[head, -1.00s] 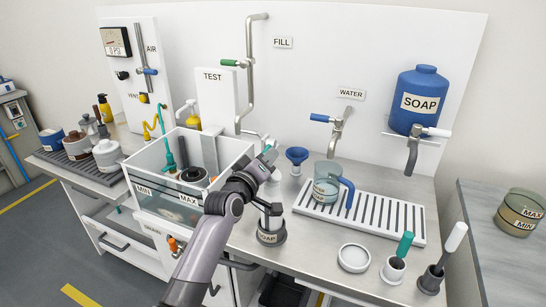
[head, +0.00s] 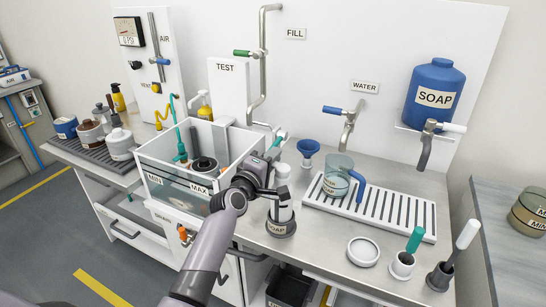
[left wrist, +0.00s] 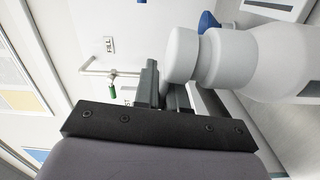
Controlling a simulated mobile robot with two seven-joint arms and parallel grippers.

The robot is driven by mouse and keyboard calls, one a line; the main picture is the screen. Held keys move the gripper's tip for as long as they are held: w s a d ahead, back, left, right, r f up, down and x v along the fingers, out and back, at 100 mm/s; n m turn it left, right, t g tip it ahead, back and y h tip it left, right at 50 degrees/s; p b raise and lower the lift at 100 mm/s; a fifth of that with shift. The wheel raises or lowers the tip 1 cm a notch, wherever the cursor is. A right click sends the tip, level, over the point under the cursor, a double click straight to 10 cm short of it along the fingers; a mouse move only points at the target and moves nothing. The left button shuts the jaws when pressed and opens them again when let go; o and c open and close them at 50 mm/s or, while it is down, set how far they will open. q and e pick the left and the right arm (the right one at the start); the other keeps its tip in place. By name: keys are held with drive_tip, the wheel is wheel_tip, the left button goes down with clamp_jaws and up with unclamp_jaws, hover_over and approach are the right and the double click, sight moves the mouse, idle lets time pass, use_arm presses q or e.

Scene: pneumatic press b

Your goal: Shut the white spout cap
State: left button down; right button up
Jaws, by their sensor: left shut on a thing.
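A white bottle (head: 281,213) stands upright in the round dark holder marked SOAP (head: 281,228), on the counter right of the clear tank. In the left wrist view the bottle (left wrist: 265,60) lies sideways across the upper right, with its white spout cap (left wrist: 181,55) at the narrow end. My left gripper (head: 280,190) is at the top of the bottle and also shows in the wrist view (left wrist: 166,92). My right gripper is not in view.
The open tank (head: 165,168) stands close on the left. A blue funnel (head: 308,147) and a measuring jug (head: 338,176) on a slotted drain tray (head: 405,215) are to the right.

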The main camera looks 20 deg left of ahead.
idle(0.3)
use_arm(q)
drive_tip(key=c, duration=1.3)
unclamp_jaws()
drive_tip(key=shift+o, duration=0.2)
drive_tip(key=shift+s, duration=0.15)
